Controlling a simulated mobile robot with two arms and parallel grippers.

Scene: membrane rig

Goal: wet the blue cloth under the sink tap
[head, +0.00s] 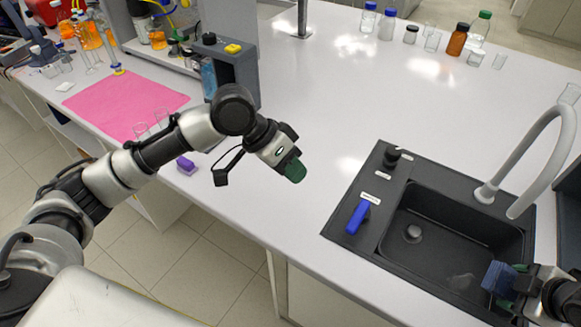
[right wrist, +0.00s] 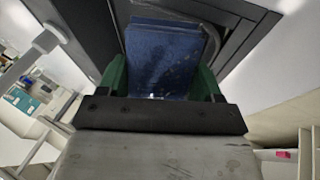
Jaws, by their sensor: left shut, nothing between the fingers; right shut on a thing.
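The blue cloth (head: 499,279) is folded and held by my right gripper (head: 511,284) over the front right part of the black sink (head: 440,230). In the right wrist view the cloth (right wrist: 165,58) sits between the green fingers. The grey curved tap (head: 560,118) rises at the sink's right back edge. Its spout end is behind and above the cloth in the picture, apart from it. No water stream is visible. A blue lever (head: 358,217) is on the sink's left ledge. My left gripper (head: 295,171) is shut and empty above the white counter, left of the sink.
A black knob (head: 392,156) stands on the sink's back left corner. Several bottles and beakers, including a brown bottle (head: 458,39), stand at the back. A pink mat (head: 125,102) lies on the left. The counter (head: 330,120) between is mostly clear.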

